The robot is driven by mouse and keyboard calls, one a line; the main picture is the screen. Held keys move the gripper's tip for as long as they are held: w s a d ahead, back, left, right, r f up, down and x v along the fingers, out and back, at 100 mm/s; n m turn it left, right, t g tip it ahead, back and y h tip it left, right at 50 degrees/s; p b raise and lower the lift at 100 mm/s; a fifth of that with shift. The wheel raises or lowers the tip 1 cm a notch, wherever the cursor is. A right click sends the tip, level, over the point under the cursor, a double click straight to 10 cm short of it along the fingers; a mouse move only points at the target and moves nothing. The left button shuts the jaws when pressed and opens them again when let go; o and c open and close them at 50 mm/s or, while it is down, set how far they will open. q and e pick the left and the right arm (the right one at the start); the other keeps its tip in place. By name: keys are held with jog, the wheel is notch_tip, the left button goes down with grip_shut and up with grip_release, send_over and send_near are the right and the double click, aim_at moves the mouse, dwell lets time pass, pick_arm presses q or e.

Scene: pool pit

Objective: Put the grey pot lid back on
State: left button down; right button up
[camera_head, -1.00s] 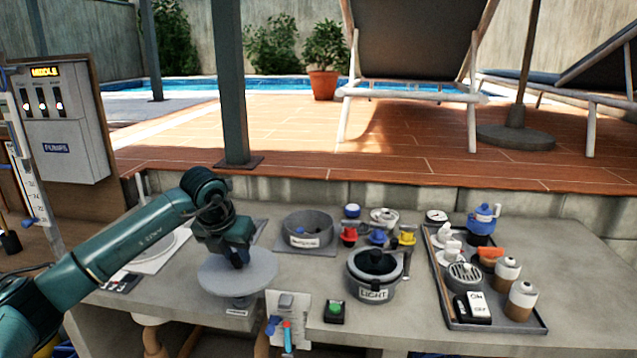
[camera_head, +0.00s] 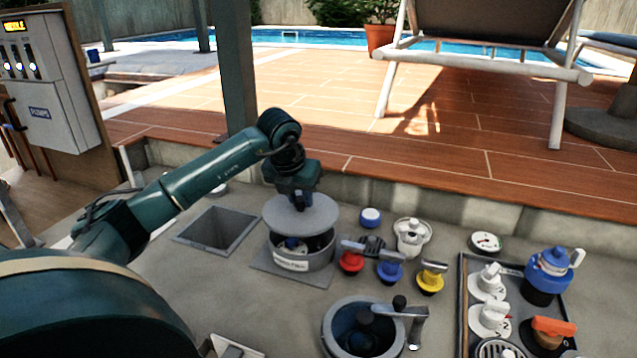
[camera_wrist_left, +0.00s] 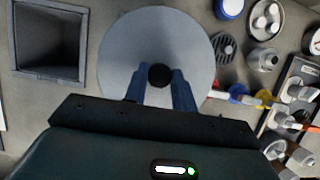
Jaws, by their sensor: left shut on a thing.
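The grey lid (camera_head: 318,217) is a flat round disc with a small black knob (camera_wrist_left: 159,76). My left gripper (camera_head: 299,200) is shut on the knob and holds the lid roughly level. The grey pot (camera_head: 306,264), with a white label on its front, stands on a square base on the bench. The lid is above the pot and covers the back part of its opening in the head view. The front of the pot's inside still shows, with small dark and light parts in it. In the wrist view the lid (camera_wrist_left: 125,50) hides the pot. My right gripper is out of view.
A square opening (camera_head: 217,230) lies left of the pot. Red (camera_head: 351,262), blue (camera_head: 390,271) and yellow (camera_head: 431,279) valves stand close at its right. A round housing (camera_head: 332,325) is in front. A tray (camera_head: 464,300) with several fittings is at the right.

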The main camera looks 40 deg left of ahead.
aim_at(299, 212)
pick_arm(q)
jog(key=shift+w+f, duration=0.1)
jog(key=shift+w, duration=0.05)
jog(key=shift+f+b, duration=0.75)
jog(key=shift+b, duration=0.05)
jog(key=shift+f+b, duration=0.5)
jog(key=shift+f, duration=0.5)
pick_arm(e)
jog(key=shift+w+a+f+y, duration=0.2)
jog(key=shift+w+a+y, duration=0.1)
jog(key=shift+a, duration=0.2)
pick_arm(q)
jog(key=shift+f+b, duration=0.15)
jog(key=shift+b, duration=0.15)
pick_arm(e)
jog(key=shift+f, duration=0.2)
pick_arm(q)
jog(key=c, duration=2.2)
grip_release()
jog(key=shift+f+b, duration=0.4)
jog(key=shift+f, duration=0.15)
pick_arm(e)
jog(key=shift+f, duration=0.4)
pick_arm(q)
jog(key=c, duration=2.2)
grip_release()
jog(key=shift+f+b, duration=0.3)
jog(key=shift+f, duration=0.05)
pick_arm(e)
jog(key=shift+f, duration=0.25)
